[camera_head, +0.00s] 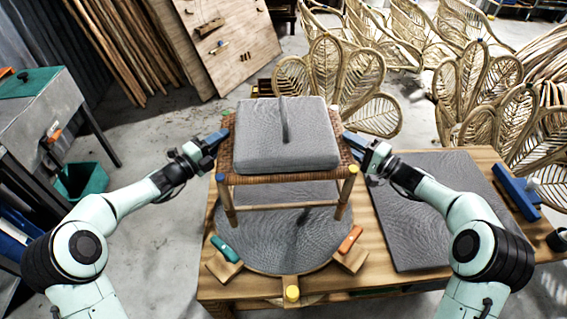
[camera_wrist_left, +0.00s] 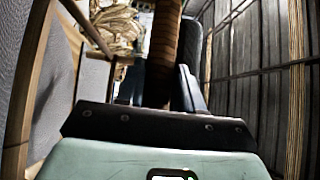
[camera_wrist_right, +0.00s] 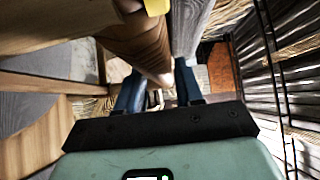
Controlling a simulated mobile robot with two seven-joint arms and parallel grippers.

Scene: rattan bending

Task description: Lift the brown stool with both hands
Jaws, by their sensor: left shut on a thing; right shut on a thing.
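The brown stool (camera_head: 286,178) stands upright over a round grey turntable pad, with a woven seat frame and a grey cushion (camera_head: 287,135) on top. My left gripper (camera_head: 222,142) is shut on the left side of the seat frame; the left wrist view shows the brown wrapped rail (camera_wrist_left: 164,55) between its fingers. My right gripper (camera_head: 352,143) is shut on the right side of the seat frame. In the right wrist view, a brown stool part (camera_wrist_right: 150,45) runs between the blue fingers. Whether the stool's feet touch the pad is hard to tell.
The wooden table (camera_head: 240,289) carries the round pad (camera_head: 270,255), a grey mat (camera_head: 440,190), a teal clamp (camera_head: 225,249), an orange clamp (camera_head: 350,239) and a blue tool (camera_head: 517,190). Rattan chairs (camera_head: 330,75) stand behind. A green bin (camera_head: 82,182) sits at the left.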

